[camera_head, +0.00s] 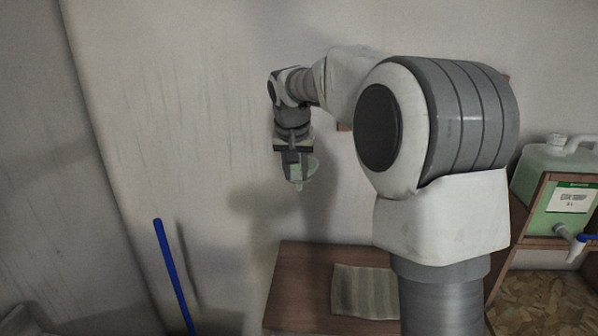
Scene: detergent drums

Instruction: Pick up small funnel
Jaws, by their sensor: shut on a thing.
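My gripper (297,178) points down and is shut on the small funnel (300,184), a pale green, translucent piece. Its fingers cover part of the funnel, and a pale edge shows to the right of them. The funnel is held in the air in front of the wall, clear above the brown wooden surface (295,290) below.
A grey-beige striped cloth or mat (365,291) lies on the wooden surface. A pale green detergent drum (553,188) with a white label and blue tap stands on a wooden stand (511,262) at right. A blue pole (172,270) stands at left.

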